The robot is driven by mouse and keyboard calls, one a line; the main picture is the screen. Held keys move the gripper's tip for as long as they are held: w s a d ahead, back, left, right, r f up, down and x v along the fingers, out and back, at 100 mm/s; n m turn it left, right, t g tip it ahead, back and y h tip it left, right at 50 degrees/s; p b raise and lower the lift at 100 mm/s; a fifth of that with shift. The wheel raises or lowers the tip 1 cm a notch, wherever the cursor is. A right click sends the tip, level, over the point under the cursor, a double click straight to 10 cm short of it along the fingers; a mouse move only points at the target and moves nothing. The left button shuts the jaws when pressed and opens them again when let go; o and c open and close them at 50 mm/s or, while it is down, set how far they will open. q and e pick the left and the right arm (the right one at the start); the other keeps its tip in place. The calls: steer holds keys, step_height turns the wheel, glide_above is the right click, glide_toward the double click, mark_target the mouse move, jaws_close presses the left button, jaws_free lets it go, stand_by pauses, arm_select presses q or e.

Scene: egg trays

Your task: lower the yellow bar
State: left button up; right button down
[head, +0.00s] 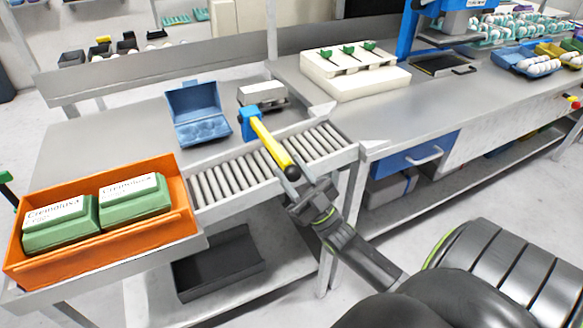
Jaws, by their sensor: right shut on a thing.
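The yellow bar (269,143) reaches over the roller conveyor, from a blue mount (248,122) at the back to a black end at the front. My right gripper (288,181) is at the black end of the bar and is shut on it. The bar slants toward me above the rollers (235,175); its exact height over them is hard to tell. My left gripper is not in view.
An open blue egg carton (197,106) stands behind the conveyor. An orange crate (185,207) with two green cartons (60,223) is at the left end. A white block with green-handled items (352,84) stands on the right-hand bench.

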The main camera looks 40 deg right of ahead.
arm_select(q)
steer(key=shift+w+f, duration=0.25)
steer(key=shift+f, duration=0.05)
arm_select(e)
steer(key=shift+f, duration=0.8)
steer(key=c, duration=1.3)
jaws_free()
steer(key=o, duration=0.3)
steer(key=shift+o, duration=0.2)
steer(key=shift+s, duration=0.1)
arm_select(q)
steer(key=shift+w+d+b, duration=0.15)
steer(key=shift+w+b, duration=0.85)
steer(key=shift+b, duration=0.2)
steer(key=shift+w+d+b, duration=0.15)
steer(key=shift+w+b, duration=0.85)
steer(key=shift+b, duration=0.15)
arm_select(e)
steer(key=v, duration=1.7)
steer(key=shift+s, duration=0.2)
